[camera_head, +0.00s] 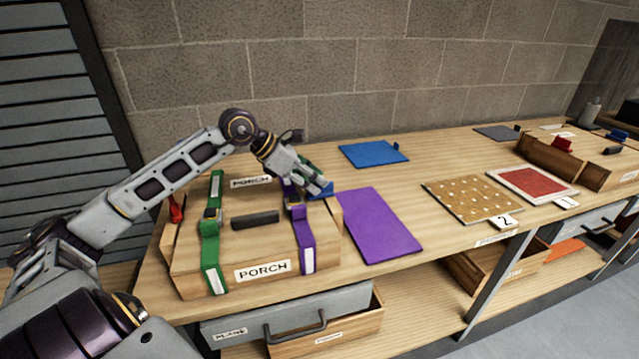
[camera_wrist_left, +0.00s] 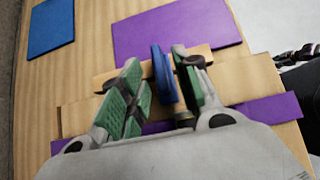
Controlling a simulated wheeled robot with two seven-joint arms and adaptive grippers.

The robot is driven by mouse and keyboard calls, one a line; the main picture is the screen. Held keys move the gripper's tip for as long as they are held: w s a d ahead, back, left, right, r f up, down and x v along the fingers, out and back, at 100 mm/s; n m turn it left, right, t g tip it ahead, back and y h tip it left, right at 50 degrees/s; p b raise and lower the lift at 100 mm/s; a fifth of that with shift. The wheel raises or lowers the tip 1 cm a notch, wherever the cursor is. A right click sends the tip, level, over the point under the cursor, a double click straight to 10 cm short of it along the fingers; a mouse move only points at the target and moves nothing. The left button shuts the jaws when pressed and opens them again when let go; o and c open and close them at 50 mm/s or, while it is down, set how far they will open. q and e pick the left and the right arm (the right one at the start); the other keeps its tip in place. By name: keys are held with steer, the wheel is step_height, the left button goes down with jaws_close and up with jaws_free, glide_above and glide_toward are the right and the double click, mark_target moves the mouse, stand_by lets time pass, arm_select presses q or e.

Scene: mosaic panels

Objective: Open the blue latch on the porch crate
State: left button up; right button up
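The porch crate (camera_head: 237,238) is a closed wooden case with PORCH labels at the left end of the bench. Its blue latch (camera_head: 326,191) is on the right side, partly hidden by my left gripper (camera_head: 313,184). In the left wrist view the blue latch (camera_wrist_left: 163,75) stands up between the green-padded fingers of my left gripper (camera_wrist_left: 155,90). The fingers are apart, with the latch closer to the right-hand finger; I cannot tell whether they touch it. A green strap (camera_head: 211,260) and a purple strap (camera_head: 307,245) cross the lid.
A red latch (camera_head: 176,210) is on the crate's left side, and a black handle (camera_head: 255,220) on its lid. A purple panel (camera_head: 378,225) lies right beside the crate, with a blue panel (camera_head: 372,153) behind. Further right are a dotted panel (camera_head: 470,197) and a red panel (camera_head: 530,185).

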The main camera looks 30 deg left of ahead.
arm_select(q)
steer(key=shift+x, duration=1.1)
steer(key=shift+w+f, duration=0.1)
steer(key=shift+w, duration=0.05)
arm_select(e)
steer(key=shift+s+d+f, duration=0.1)
steer(key=shift+s+d, duration=0.25)
steer(key=shift+s, duration=0.15)
arm_select(q)
steer(key=shift+d, duration=0.1)
arm_select(e)
steer(key=shift+s, duration=0.1)
arm_select(q)
jaws_close()
arm_select(e)
steer(key=shift+w, duration=0.35)
